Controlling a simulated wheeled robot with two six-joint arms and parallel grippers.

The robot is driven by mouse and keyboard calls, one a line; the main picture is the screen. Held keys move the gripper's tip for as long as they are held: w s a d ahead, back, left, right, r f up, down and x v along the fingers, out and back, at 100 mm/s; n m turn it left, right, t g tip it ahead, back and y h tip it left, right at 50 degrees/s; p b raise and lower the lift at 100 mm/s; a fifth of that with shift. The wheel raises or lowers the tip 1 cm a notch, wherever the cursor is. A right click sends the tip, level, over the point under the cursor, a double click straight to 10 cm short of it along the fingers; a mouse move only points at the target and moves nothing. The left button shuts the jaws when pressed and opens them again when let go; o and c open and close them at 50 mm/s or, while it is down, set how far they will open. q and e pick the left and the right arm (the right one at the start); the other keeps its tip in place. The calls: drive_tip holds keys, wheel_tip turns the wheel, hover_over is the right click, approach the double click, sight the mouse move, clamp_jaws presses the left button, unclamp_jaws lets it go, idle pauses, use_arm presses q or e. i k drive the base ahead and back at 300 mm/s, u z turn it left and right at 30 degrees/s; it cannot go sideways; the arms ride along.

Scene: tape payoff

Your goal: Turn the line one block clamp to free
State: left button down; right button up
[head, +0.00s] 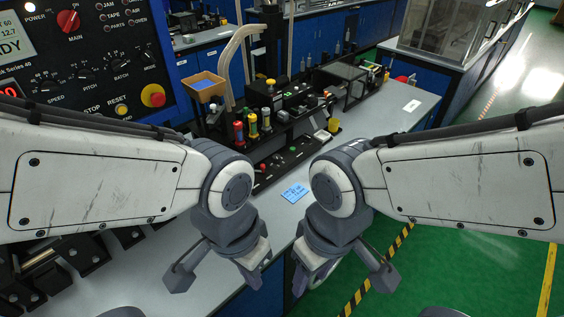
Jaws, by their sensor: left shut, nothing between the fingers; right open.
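My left gripper (217,278) is shut and empty, low over the near bench edge. My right gripper (345,278) is open and empty, low and to the right, over the floor. Both are well short of the machine and touch nothing visible.
A control panel (85,52) with knobs and a red stop button fills the upper left. A blue card (295,193) lies on the bench. Black fixtures (50,275) sit at lower left.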

sight(308, 139)
drive_tip(key=z, duration=1.75)
drive_tip(key=i, duration=3.5)
drive_tip(key=u, duration=3.85)
drive_tip(key=i, duration=0.5)
drive_tip(key=u, duration=0.15)
